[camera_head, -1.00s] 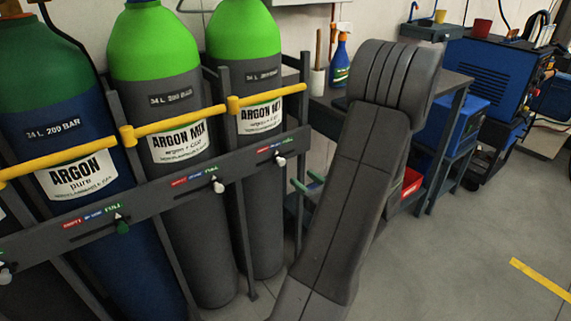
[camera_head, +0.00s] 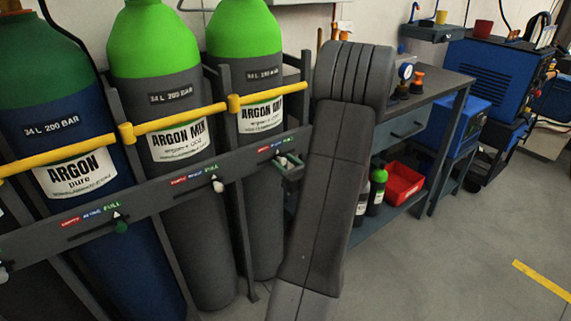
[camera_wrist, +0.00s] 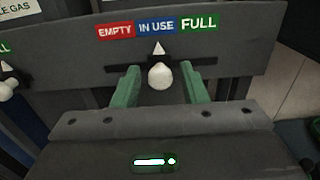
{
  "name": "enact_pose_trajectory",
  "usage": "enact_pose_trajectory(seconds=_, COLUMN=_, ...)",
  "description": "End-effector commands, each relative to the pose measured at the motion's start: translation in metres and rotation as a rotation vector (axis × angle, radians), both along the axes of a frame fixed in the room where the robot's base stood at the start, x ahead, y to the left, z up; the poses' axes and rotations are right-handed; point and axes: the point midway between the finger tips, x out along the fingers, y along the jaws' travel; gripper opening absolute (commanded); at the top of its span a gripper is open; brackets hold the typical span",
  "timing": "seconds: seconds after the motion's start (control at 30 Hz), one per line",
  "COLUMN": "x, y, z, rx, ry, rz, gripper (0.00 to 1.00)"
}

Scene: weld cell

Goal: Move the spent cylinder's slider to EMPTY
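The right-hand ARGON MIX cylinder (camera_head: 262,125) is grey with a bright green top and stands in the rack. Its slider is a white knob with a white pointer (camera_wrist: 160,76) in a dark slot below the EMPTY / IN USE / FULL label (camera_wrist: 157,28). The pointer is under IN USE. My gripper (camera_wrist: 159,70) is open, its green fingers on either side of the knob with a visible gap each side. In the head view my gripper (camera_head: 289,165) is at this slider, small and partly hidden by my arm. I cannot tell the cylinder's fill from these frames.
The neighbouring ARGON MIX cylinder (camera_head: 178,120) has a white knob (camera_head: 217,186) at FULL. The blue ARGON cylinder (camera_head: 70,160) has a green knob (camera_head: 122,227) at FULL. A workbench (camera_head: 440,90) with a red bin (camera_head: 403,184) stands right.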

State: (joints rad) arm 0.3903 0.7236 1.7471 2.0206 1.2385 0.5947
Motion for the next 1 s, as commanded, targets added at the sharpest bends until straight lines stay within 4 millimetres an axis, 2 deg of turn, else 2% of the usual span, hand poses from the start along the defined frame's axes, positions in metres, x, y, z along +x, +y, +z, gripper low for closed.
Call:
enact_pose_trajectory(seconds=0.03, x=0.0, y=0.0, z=0.0, rx=0.0, ry=0.0, rz=0.0, gripper=0.29)
enact_pose_trajectory(seconds=0.17, x=0.0, y=0.0, z=0.0, rx=0.0, ry=0.0, rz=0.0, gripper=0.03)
enact_pose_trajectory(seconds=0.2, x=0.0, y=0.0, z=0.0, rx=0.0, ry=0.0, rz=0.0, gripper=0.0)
enact_pose_trajectory(seconds=0.37, x=-0.002, y=0.002, z=0.0, rx=0.0, ry=0.0, rz=0.001, gripper=0.0)
enact_pose_trajectory(seconds=0.67, x=-0.028, y=0.039, z=-0.001, rx=0.001, ry=0.001, rz=0.004, gripper=0.0)
enact_pose_trajectory(seconds=0.97, x=-0.03, y=0.041, z=0.0, rx=-0.001, ry=0.001, rz=0.005, gripper=0.0)
enact_pose_trajectory(seconds=1.0, x=-0.03, y=0.041, z=0.0, rx=-0.001, ry=0.001, rz=0.006, gripper=0.26)
